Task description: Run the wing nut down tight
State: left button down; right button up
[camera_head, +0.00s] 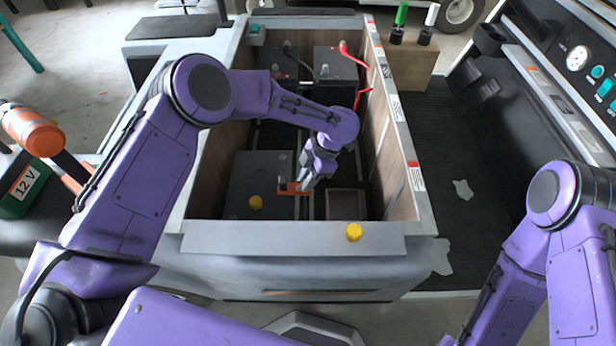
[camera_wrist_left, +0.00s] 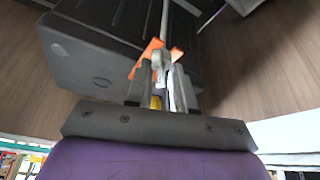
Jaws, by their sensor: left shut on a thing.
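My left gripper (camera_head: 307,184) reaches down into the open battery bay of the cart (camera_head: 300,238), at the right edge of a black battery (camera_head: 262,172). In the left wrist view its fingers (camera_wrist_left: 161,80) are shut on a small grey piece, the wing nut (camera_wrist_left: 160,62), partly hidden between them. A thin grey rod (camera_wrist_left: 164,22) runs away from the fingers there. An orange bracket (camera_head: 294,188) lies at the fingertips; it also shows in the left wrist view (camera_wrist_left: 147,57). I cannot tell whether the nut touches the bracket. My right gripper is out of view.
Two more batteries (camera_head: 337,66) with a red cable (camera_head: 362,92) stand at the back of the bay. Wooden walls (camera_head: 398,165) close it in. A yellow cap (camera_head: 354,232) sits on the front rim, another (camera_head: 256,202) on the near battery.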

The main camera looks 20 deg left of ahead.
pick_arm(q)
jog(key=shift+s+f, duration=0.1)
jog(key=shift+f, duration=0.05)
dwell(0.3)
jog(key=c, duration=0.9)
grip_release()
jog(key=shift+a, duration=0.1)
jog(key=p+v, duration=0.1)
jog(key=v, duration=0.9)
jog(key=shift+d+r, duration=0.2)
